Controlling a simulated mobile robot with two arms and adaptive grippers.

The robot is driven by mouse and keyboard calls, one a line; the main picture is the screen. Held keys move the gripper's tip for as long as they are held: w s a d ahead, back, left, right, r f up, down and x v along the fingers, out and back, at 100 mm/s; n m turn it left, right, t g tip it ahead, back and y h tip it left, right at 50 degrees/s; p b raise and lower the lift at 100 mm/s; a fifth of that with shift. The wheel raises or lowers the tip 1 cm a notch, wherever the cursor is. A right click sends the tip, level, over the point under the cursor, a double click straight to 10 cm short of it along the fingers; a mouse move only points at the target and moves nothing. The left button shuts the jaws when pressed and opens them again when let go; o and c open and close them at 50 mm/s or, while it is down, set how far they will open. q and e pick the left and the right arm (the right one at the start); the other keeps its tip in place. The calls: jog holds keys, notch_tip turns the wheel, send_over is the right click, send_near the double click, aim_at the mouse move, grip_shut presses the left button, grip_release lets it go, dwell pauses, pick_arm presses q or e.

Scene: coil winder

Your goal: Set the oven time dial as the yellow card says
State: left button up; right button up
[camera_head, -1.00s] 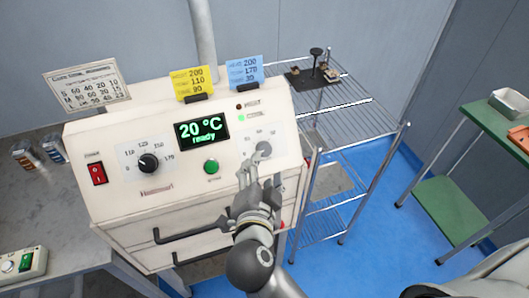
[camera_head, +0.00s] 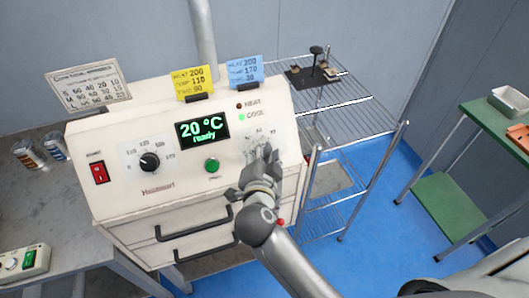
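The oven (camera_head: 150,205) is a cream box with a sloped front panel. Its time dial, at the right of the panel, is mostly hidden behind my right gripper (camera_head: 262,153); the scale (camera_head: 254,134) shows above the fingers. The fingers are at the dial, but whether they close on it cannot be told. The yellow card (camera_head: 192,82) stands on the oven top; it reads 200, 110 and a last line that looks like 90. The display (camera_head: 202,130) reads "20 °C ready". My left gripper is not in view.
A black temperature knob (camera_head: 149,162), red switch (camera_head: 98,172) and green button (camera_head: 212,166) share the panel. A blue card (camera_head: 245,72) stands beside the yellow one. Drawer handles (camera_head: 195,222) stick out below. A wire rack (camera_head: 350,105) stands close at the right.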

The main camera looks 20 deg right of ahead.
jog(key=c, duration=0.4)
jog(key=m+p, duration=0.1)
jog(key=m+g+p, duration=0.1)
jog(key=p, duration=0.1)
jog(key=shift+a+r, duration=0.1)
jog(key=shift+r, duration=0.25)
jog(key=shift+c, duration=0.2)
jog(key=shift+w+f+m+g+h+p, duration=0.15)
jog(key=shift+m+g+h+p, duration=0.25)
jog(key=shift+m+p, duration=0.3)
jog(key=shift+f, duration=0.1)
jog(key=o, duration=1)
